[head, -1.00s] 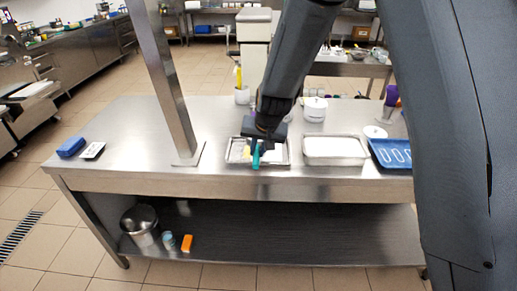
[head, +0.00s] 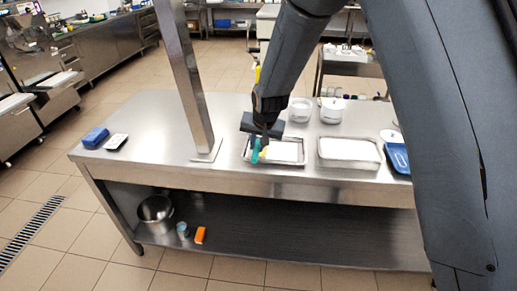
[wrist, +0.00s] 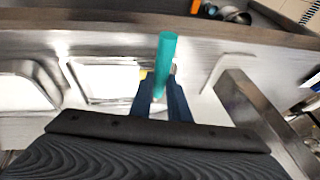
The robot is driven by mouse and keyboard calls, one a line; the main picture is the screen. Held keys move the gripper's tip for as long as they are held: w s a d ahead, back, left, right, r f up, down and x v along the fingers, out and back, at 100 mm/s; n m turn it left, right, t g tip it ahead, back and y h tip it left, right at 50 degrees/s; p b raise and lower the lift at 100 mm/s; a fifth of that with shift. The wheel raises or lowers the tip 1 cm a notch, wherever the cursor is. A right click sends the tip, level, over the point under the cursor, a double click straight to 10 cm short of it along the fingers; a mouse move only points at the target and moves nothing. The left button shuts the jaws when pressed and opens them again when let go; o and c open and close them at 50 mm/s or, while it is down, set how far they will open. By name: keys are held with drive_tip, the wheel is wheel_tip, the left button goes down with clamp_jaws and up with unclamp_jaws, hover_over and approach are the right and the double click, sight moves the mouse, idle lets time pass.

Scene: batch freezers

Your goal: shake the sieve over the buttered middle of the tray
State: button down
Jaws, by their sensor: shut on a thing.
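A shallow metal tray (head: 285,164) lies on the steel table, with a white surface showing inside it. It also shows in the wrist view (wrist: 73,66). My gripper (head: 262,147) is over the tray's left part, shut on a teal handle (head: 255,151). In the wrist view the handle (wrist: 166,50) sticks out between the two dark fingers (wrist: 160,95). A small yellow patch (wrist: 143,74) shows beside the fingers; I cannot tell whether it is butter or part of the held thing. No sieve mesh is visible, and I cannot tell the handle's gap from the tray.
A white-filled pan (head: 348,165) and a blue tray (head: 398,158) stand to the right. White pots (head: 332,110) are behind. A steel post (head: 190,85) rises left of the tray.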

drive_tip(key=shift+w+f+b, duration=0.1)
drive_tip(key=shift+w+b, duration=0.25)
drive_tip(key=shift+w, duration=0.65)
drive_tip(key=shift+s+p, duration=0.9)
drive_tip(key=shift+s, duration=0.95)
idle(0.7)
